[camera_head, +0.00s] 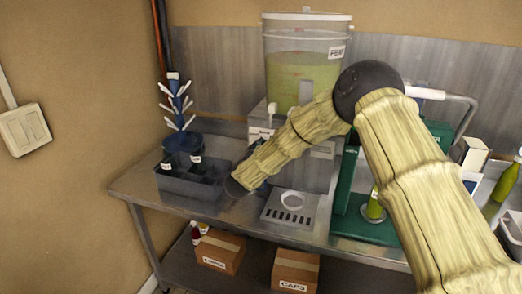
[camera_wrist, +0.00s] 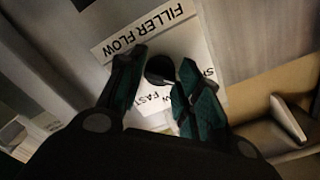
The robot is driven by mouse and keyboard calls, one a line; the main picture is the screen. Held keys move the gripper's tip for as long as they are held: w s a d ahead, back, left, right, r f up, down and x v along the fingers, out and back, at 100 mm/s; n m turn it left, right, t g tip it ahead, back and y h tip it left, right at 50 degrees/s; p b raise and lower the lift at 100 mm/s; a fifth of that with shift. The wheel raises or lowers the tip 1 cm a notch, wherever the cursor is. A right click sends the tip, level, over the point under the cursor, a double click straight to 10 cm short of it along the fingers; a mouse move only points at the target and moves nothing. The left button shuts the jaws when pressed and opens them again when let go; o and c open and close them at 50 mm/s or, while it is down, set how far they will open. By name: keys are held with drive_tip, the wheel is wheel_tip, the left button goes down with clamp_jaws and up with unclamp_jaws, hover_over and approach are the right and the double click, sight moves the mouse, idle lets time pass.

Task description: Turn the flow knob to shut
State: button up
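The flow knob (camera_wrist: 160,70) is a small dark round knob on a white panel (camera_wrist: 196,40) marked "FILLER FLOW", seen upside down in the wrist view. Lower lettering is partly hidden by my fingers; "FAST" and parts of other words show. My gripper (camera_wrist: 163,60) is open, with one green-padded finger on each side of the knob. The right finger is close to the knob, and a gap shows at the left; I cannot tell whether either touches. The knob's pointer direction is not clear. In the head view my forearm and wrist hide the knob on the filler (camera_head: 316,172).
A clear bucket (camera_head: 305,62) of greenish liquid stands on the filler. A drip tray (camera_head: 289,212) lies in front. A grey bin (camera_head: 188,182) with bottles and a blue bottle tree (camera_head: 177,103) are left. A green stand (camera_head: 356,222) holding a bottle is right. Boxes sit below.

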drive_tip(key=shift+o, duration=1.4)
drive_tip(key=v, duration=1.2)
